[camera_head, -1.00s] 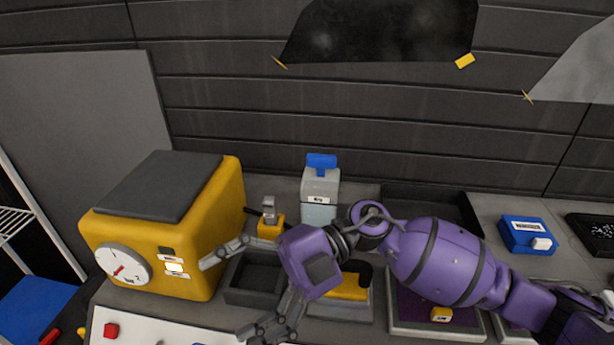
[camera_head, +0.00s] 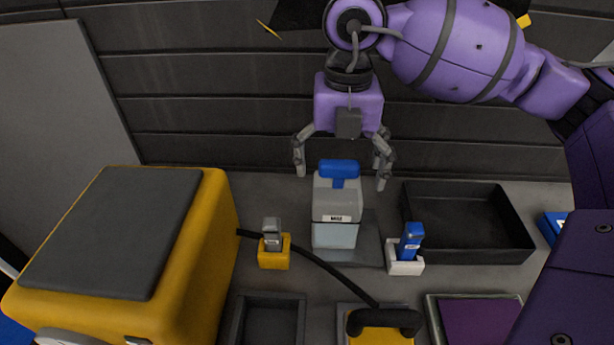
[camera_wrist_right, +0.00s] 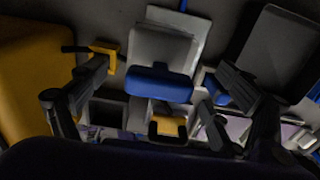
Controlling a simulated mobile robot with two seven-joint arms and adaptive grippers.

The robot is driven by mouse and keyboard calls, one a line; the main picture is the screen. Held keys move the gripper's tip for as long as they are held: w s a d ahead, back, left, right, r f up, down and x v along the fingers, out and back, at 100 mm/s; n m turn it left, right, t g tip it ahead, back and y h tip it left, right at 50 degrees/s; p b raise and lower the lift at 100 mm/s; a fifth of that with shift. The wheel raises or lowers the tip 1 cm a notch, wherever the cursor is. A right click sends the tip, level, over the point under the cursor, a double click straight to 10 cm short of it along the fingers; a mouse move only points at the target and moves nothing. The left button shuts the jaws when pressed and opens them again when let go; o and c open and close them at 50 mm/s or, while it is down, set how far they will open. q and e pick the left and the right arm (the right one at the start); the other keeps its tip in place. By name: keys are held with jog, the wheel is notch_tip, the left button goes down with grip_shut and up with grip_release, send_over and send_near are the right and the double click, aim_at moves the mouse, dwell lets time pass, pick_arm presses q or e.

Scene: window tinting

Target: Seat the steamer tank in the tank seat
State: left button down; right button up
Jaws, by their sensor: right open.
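The steamer tank (camera_head: 336,210), a grey and pale translucent box with a blue handle (camera_head: 339,170) on top, stands upright on a flat grey plate (camera_head: 369,235). An open-topped dark square recess (camera_head: 268,322) beside the yellow machine may be the tank seat; I cannot tell for sure. It looks empty. My right gripper (camera_head: 341,178) is open and points down above the tank, one finger to each side of the handle. In the right wrist view the blue handle (camera_wrist_right: 159,84) lies between the spread fingers, with nothing gripped. My left gripper is not in view.
A big yellow machine (camera_head: 190,270) fills the left. A yellow holder (camera_head: 274,252) with a grey bottle and a white holder (camera_head: 405,265) with a blue bottle flank the tank. A black hose (camera_head: 320,265) runs in front. An empty black tray (camera_head: 470,250) lies right.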

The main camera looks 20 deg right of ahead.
aim_at(337, 186)
notch_tip(337, 186, down, 4)
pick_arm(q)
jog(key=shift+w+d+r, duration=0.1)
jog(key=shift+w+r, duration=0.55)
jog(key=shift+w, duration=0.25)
pick_arm(e)
jog(key=shift+f, duration=0.3)
jog(key=shift+c, duration=0.5)
jog(key=shift+r, duration=0.1)
jog(key=c, duration=2.1)
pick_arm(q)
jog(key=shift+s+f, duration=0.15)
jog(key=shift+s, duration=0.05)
pick_arm(e)
jog(key=shift+o, duration=0.2)
jog(key=shift+r, duration=0.1)
